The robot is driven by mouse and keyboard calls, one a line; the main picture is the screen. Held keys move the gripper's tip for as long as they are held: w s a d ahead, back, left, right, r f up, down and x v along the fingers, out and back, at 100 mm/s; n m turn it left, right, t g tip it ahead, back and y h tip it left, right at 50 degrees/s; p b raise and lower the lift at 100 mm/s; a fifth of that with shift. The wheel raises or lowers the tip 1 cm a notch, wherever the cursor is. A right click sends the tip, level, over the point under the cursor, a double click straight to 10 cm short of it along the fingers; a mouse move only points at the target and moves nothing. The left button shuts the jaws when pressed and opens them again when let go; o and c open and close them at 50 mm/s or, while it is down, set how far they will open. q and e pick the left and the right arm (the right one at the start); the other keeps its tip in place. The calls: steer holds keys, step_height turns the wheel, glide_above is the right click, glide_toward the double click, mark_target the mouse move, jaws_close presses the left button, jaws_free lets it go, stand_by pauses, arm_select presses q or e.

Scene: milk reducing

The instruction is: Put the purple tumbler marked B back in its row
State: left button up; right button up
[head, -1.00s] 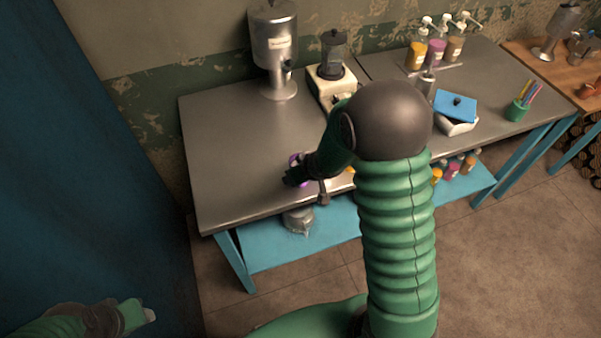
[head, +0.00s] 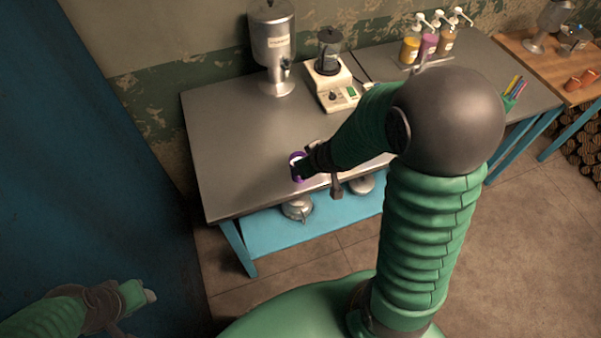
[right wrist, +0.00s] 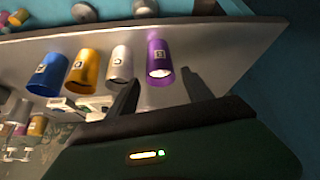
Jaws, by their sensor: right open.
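The purple tumbler (right wrist: 159,62) has a small label, too small to read for certain, and something white shows inside its mouth. In the right wrist view it is at the right end of a row with a silver tumbler (right wrist: 120,64), an orange one (right wrist: 85,68) and a blue one (right wrist: 48,74). It also shows near the table's front edge in the head view (head: 295,158). My right gripper (right wrist: 160,92) is open, its dark fingers to either side of the purple tumbler's near end; contact is unclear. My left gripper (head: 148,297) is at lower left, its jaws unclear.
A metal dispenser (head: 274,45) and a blender (head: 329,65) stand at the back of the metal table (head: 225,130). Pump bottles (head: 428,43) stand farther right. Metal vessels (head: 298,207) sit on the blue lower shelf. My right arm hides much of the table's right part.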

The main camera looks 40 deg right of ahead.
steer(key=s+a+g, duration=0.3)
steer(key=s+a, duration=0.6)
steer(key=a, duration=0.2)
steer(key=shift+s+r+n+g+y, duration=0.15)
steer(key=shift+r+n+g+y, duration=0.15)
steer(key=shift+r+g+y, duration=0.1)
steer(key=shift+d, duration=0.15)
